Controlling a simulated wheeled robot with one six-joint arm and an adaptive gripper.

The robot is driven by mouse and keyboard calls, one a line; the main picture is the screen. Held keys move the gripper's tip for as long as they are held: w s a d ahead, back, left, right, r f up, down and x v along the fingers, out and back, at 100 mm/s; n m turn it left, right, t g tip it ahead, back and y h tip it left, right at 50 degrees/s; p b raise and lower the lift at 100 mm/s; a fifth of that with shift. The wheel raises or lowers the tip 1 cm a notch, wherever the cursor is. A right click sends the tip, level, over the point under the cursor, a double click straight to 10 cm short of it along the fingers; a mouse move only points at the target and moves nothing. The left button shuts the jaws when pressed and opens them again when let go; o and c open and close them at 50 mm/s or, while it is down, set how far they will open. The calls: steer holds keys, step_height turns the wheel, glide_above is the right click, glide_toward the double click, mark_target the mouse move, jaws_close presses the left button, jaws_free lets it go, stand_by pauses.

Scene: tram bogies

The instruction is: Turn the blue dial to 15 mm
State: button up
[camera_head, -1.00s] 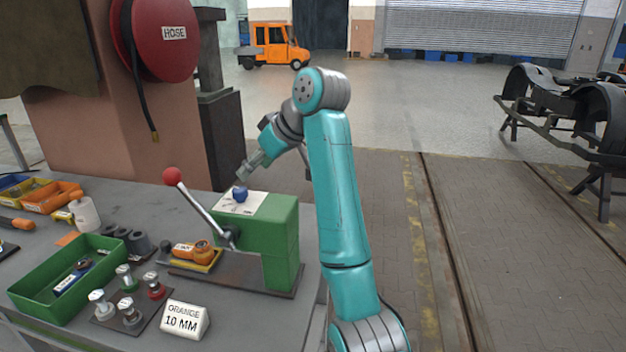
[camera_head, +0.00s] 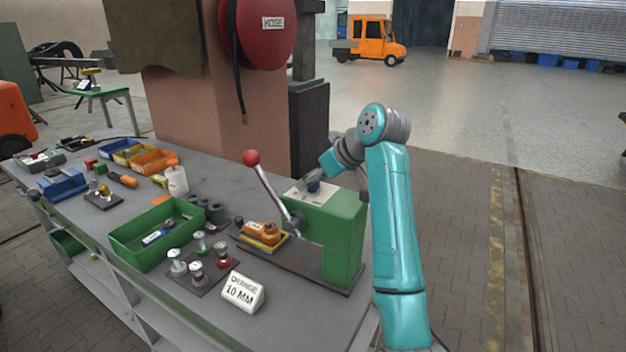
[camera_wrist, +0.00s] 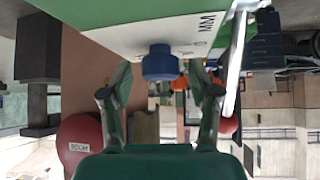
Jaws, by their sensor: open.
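The blue dial (camera_head: 314,187) sits on the white scale plate on top of the green press (camera_head: 343,225). In the wrist view the blue dial (camera_wrist: 160,62) shows large, with the plate and its "MM" lettering upside down around it. My gripper (camera_head: 309,184) is at the dial, with the arm reaching in from the right. In the wrist view my gripper (camera_wrist: 159,80) is open, one fingertip to each side of the dial, with gaps visible. The dial's pointer and the scale figures cannot be read.
A red-knobbed lever (camera_head: 252,158) rises at the press's left. An orange part in a yellow tray (camera_head: 263,236), a green bin (camera_head: 155,233) and a sign reading "ORANGE 10 MM" (camera_head: 243,290) share the bench. A red hose reel (camera_head: 265,30) hangs behind.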

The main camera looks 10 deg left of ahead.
steer(key=shift+w+a+f, duration=0.1)
steer(key=shift+a+f, duration=0.1)
steer(key=shift+a, duration=0.05)
steer(key=c, duration=1.2)
steer(key=shift+o, duration=0.2)
steer(key=shift+a+m+t+h, duration=0.1)
steer(key=shift+m+t+h, duration=0.25)
steer(key=shift+m, duration=0.35)
steer(key=shift+m+t+h, duration=0.85)
steer(key=shift+m+t, duration=0.1)
steer(key=shift+m, duration=0.65)
steer(key=o, duration=1.2)
steer(key=shift+c, duration=0.2)
steer(key=shift+r, duration=0.1)
